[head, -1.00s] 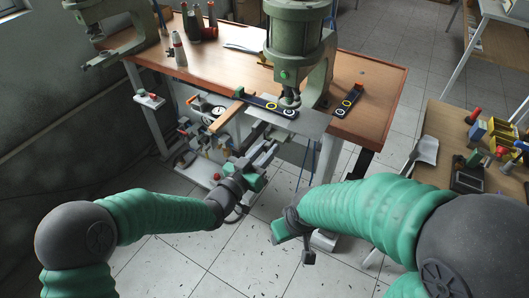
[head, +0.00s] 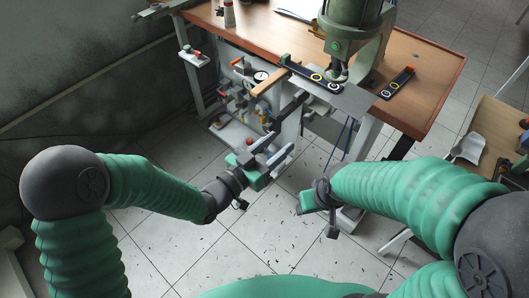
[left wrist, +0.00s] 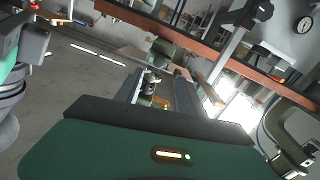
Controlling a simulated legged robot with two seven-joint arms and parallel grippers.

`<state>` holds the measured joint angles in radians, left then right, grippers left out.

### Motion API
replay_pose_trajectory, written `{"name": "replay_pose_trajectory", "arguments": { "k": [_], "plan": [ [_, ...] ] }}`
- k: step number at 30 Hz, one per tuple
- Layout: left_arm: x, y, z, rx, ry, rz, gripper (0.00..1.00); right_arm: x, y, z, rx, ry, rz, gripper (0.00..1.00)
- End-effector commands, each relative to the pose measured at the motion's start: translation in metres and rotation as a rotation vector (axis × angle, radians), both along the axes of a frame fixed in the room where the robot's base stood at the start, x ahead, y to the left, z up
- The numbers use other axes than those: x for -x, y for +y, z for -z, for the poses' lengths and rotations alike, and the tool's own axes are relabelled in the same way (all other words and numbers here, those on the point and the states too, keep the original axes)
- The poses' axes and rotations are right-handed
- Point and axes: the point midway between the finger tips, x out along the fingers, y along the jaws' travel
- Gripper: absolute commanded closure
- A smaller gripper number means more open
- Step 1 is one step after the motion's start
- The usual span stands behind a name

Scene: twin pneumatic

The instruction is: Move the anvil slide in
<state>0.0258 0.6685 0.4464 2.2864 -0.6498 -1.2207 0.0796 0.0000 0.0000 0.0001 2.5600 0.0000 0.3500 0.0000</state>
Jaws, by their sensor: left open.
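The green press (head: 350,35) stands on the wooden bench. I cannot tell for sure which part is the anvil slide. My left gripper (head: 275,148) is open and empty, below and left of the bar, in front of the bench. Its two grey fingers point up and right. The left wrist view shows its green body and fingers (left wrist: 165,90), with nothing clearly between them. My right gripper (head: 307,202) hangs lower right; its jaws are unclear.
A similar dark bar (head: 398,83) lies right of the press on the bench (head: 425,60). Gauges and valves (head: 245,85) sit under the bench's left side. An orange bar (head: 268,82) sticks out near them. A side table (head: 490,120) stands at right.

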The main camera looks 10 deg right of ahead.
Motion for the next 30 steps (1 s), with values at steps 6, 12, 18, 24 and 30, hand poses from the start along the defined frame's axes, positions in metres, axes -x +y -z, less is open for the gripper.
{"name": "replay_pose_trajectory", "arguments": {
  "k": [6, 12, 18, 24, 30],
  "plan": [
    [0.024, 0.036, 0.001, -0.001, 0.001, -0.001, 0.54, 0.0, 0.0, -0.001, 0.0, 0.0, 0.0, 0.39],
    [0.03, 0.043, 0.0, 0.001, -0.001, 0.001, 0.54, 0.0, 0.0, -0.001, 0.0, 0.0, 0.0, 0.39],
    [0.029, 0.042, 0.0, 0.0, 0.0, 0.001, 0.54, 0.0, 0.0, -0.001, 0.0, 0.0, 0.0, 0.39],
    [0.026, 0.045, 0.001, -0.027, 0.008, -0.012, 0.54, 0.0, 0.0, -0.004, 0.0, 0.0, 0.0, 0.39],
    [-0.003, 0.128, 0.027, -0.42, 0.207, -0.248, 0.54, 0.0, 0.0, -0.039, 0.0, 0.0, 0.0, 0.39]
  ]
}}
